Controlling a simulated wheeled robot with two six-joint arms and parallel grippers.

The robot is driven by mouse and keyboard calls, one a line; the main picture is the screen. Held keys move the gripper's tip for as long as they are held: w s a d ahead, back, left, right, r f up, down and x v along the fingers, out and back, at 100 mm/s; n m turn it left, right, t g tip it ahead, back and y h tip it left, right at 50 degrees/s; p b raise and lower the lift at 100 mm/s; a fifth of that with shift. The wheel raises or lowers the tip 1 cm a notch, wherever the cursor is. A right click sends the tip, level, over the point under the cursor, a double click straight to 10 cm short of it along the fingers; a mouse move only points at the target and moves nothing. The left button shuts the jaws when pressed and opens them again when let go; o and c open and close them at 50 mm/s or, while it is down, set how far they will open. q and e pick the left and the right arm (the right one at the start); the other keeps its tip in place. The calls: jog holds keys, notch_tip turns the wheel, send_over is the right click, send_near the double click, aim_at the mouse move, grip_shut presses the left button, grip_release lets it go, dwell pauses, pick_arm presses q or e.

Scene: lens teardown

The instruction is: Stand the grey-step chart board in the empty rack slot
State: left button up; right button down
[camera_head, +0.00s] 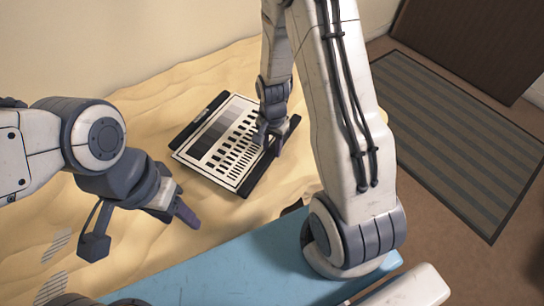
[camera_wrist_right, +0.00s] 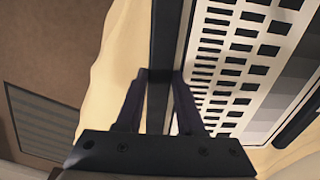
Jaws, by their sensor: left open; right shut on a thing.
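The grey-step chart board (camera_head: 222,143) lies tilted over the sand-coloured surface in the head view, with grey steps at its upper left, black bar patterns and dark rails on two opposite edges. My right gripper (camera_head: 272,140) is shut on the board's right dark rail. In the right wrist view the fingers of the gripper (camera_wrist_right: 158,85) sit on either side of that rail, and the board's patterned face (camera_wrist_right: 240,70) is to the right. My left gripper (camera_head: 188,214) is open and empty, to the lower left of the board. I cannot make out the rack or its empty slot.
A wrinkled sand-coloured cloth surface (camera_head: 130,240) spreads under the board. A blue surface (camera_head: 215,275) is at the front, below my right arm. A striped grey mat (camera_head: 455,135) lies on the brown floor at right. A pale wall stands behind.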

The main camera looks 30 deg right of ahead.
jog(key=shift+w+f, duration=0.2)
jog(key=shift+w, duration=0.05)
jog(key=shift+f+b, duration=0.85)
jog(key=shift+f, duration=1.1)
jog(key=shift+f, duration=0.15)
jog(key=c, duration=0.5)
grip_release()
